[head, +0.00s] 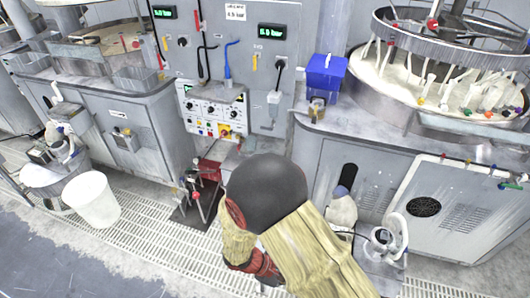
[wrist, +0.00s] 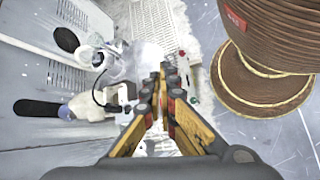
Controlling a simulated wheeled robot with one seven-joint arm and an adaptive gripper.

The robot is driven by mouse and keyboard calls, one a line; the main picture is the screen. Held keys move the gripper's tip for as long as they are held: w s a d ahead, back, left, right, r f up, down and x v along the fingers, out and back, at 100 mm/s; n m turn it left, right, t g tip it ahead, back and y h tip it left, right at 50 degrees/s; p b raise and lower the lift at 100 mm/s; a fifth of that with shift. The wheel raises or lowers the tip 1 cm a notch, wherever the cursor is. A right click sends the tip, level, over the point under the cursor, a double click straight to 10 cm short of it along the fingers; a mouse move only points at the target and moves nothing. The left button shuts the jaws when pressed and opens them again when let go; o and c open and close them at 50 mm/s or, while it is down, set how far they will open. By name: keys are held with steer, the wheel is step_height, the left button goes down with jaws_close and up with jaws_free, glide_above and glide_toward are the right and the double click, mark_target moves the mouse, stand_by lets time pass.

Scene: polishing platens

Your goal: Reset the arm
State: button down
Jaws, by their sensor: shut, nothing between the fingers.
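My arm shows in the head view at lower centre, with a dark rounded joint and a yellowish cover; the cover and joint hide most of what lies beneath them. In the wrist view my gripper (wrist: 163,92) points away from the camera. Its yellow and black fingers come together at the tips, and nothing is between them. Below it are the grated floor and pale equipment, and the fingers appear apart from both.
Polishing machines with round platens (head: 440,85) stand at left and right. A control panel (head: 215,110) is at centre back. A blue box (head: 326,72) sits on the right cabinet. A white bucket (head: 92,201) stands at left. Grated floor (head: 150,240) is clear at lower left.

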steer(key=s+d+r+m+t+y, duration=0.2)
steer(key=r+m+y, duration=0.1)
steer(key=r, duration=0.9)
steer(key=s+d+r+m+t+y, duration=0.2)
steer(key=r+m+y, duration=0.1)
steer(key=r, duration=0.9)
steer(key=s+d+r+m+t+y, duration=0.1)
steer(key=r+m, duration=0.4)
steer(key=r, duration=0.7)
steer(key=shift+s+d+r+t+y, duration=0.4)
steer(key=shift+d+t+y, duration=0.1)
steer(key=shift+d+y, duration=0.65)
steer(key=shift+s, duration=0.1)
